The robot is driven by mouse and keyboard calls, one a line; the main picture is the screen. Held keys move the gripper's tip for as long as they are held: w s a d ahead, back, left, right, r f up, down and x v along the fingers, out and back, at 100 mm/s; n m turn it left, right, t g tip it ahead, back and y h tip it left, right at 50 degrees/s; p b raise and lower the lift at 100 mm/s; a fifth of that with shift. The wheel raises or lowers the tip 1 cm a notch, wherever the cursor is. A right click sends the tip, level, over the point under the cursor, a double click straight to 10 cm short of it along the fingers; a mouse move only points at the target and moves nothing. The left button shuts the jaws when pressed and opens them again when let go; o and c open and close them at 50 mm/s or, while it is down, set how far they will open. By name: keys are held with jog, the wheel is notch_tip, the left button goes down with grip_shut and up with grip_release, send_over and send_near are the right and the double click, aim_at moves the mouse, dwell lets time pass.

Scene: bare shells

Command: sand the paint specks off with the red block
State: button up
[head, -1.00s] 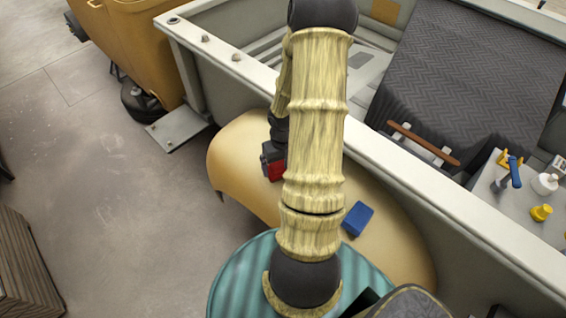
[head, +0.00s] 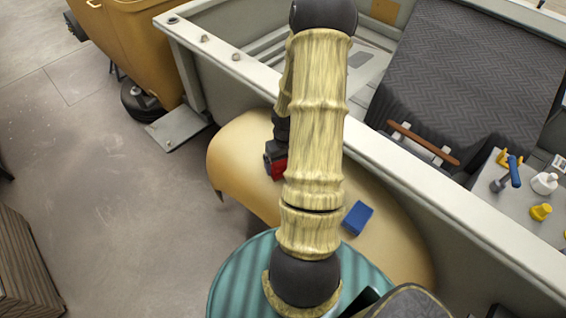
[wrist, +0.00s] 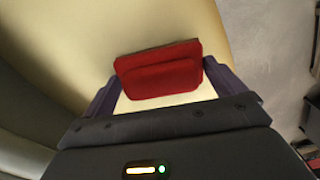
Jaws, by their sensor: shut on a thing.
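The red block (wrist: 160,75) sits between the two fingers of my gripper (wrist: 160,88) in the wrist view. My gripper is shut on it. In the head view the red block (head: 279,169) shows only in part beside my arm, at the tan curved panel (head: 238,152). I cannot tell whether the block touches the panel. No paint specks can be made out; my arm hides the middle of the panel.
A blue block (head: 357,218) lies on the panel right of my arm. A pale truck-bed wall (head: 400,185) runs behind the panel. A grey side surface (head: 500,205) at the right holds a blue-handled tool (head: 514,171) and a yellow item (head: 541,211). Open floor lies left.

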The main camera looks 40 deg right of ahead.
jog(key=shift+w+d+p, duration=0.1)
jog(key=shift+d+p, duration=0.4)
jog(key=shift+d, duration=0.55)
jog(key=shift+r, duration=0.1)
jog(key=shift+d+p, duration=0.65)
jog(key=shift+d, duration=0.25)
jog(key=shift+w+d+f+p, duration=0.1)
jog(key=shift+d+f+p, duration=0.15)
jog(key=shift+d, duration=0.5)
